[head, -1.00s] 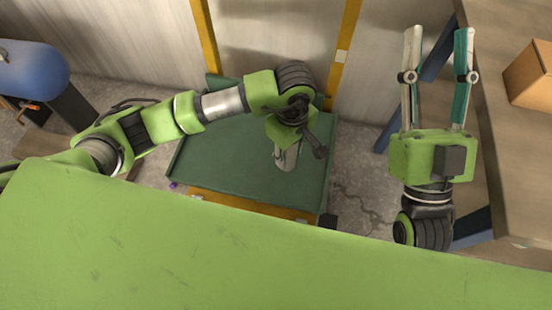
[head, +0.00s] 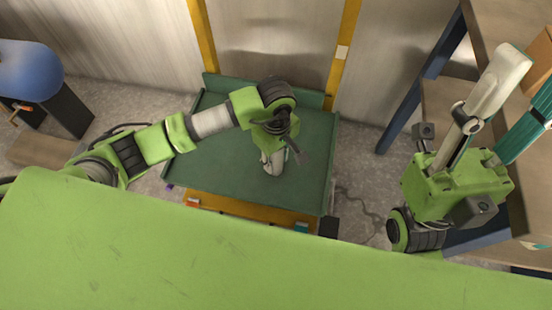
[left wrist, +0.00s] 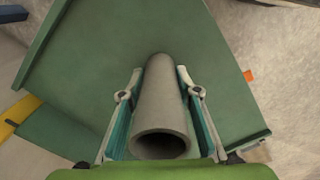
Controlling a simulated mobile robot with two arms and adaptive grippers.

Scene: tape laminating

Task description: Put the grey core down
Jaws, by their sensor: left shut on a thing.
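The grey core (left wrist: 160,105) is a hollow tube, seen in the left wrist view with its open end toward the camera. My left gripper (left wrist: 160,73) has one finger along each side of it and is shut on it. In the head view my left gripper (head: 273,162) points down over the green tray-like surface (head: 215,155). There the arm and fingers mostly hide the core. Whether the core touches the surface I cannot tell. My right gripper (head: 518,95) is open and empty at the right, its pale and teal fingers wide apart.
The green surface has raised edges and yellow posts (head: 343,50) behind it. A wooden bench (head: 500,25) with a cardboard box (head: 541,55) stands at the right, near my right gripper. A blue tank (head: 28,70) is at the far left. The green surface around the left gripper looks clear.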

